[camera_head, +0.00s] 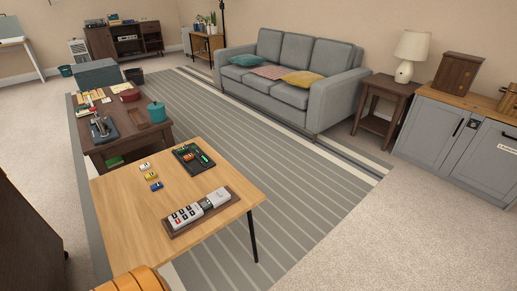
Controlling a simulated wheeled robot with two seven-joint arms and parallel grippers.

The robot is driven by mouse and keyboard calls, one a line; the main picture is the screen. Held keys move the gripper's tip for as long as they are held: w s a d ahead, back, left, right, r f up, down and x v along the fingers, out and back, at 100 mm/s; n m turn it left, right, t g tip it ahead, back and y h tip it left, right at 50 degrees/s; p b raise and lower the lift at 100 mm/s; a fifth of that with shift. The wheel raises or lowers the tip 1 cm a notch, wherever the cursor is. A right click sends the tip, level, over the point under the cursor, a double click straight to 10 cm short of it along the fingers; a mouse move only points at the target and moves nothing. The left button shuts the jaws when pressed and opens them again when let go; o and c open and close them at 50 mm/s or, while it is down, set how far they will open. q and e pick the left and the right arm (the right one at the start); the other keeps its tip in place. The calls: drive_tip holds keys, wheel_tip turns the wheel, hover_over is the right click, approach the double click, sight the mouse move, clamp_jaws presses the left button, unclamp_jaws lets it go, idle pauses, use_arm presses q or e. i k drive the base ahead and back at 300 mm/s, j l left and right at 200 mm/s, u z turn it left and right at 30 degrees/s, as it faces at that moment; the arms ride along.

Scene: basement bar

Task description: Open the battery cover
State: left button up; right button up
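A white device with rows of dark and red buttons (186,215) lies on a dark brown board (178,232) near the front right of the light wooden table. At its right end is a pale grey-white piece (219,197), possibly the battery cover. A dark section shows between the two; I cannot tell whether it is an open compartment. A black tray (184,149) with green-marked dark items, perhaps batteries, lies behind. Neither of my grippers is in view.
The light wooden table (120,213) has free room at left. Small white, yellow and blue blocks (151,175) lie between. An orange rounded object (137,281) stands at the front edge. A dark cluttered table (125,133) is behind; striped rug (265,160) lies open to the right.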

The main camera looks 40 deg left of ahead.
sight(221, 196)
drive_tip(key=i+j, duration=0.1)
drive_tip(key=i, duration=1.5)
drive_tip(key=i+u, duration=0.7)
drive_tip(key=i+l+u, duration=0.2)
drive_tip(key=i+u, duration=0.3)
drive_tip(key=u, duration=0.35)
drive_tip(key=i+u, duration=0.2)
drive_tip(key=u, duration=0.25)
drive_tip(key=i+l+u, duration=0.1)
drive_tip(key=u, duration=0.4)
drive_tip(key=i+l+u, duration=0.15)
drive_tip(key=u, duration=0.3)
drive_tip(key=i+l+u, duration=0.15)
drive_tip(key=u, duration=0.25)
drive_tip(key=i+l+u, duration=0.1)
drive_tip(key=l+u, duration=0.3)
drive_tip(key=i+l+u, duration=0.1)
drive_tip(key=u, duration=0.3)
drive_tip(key=l, duration=0.1)
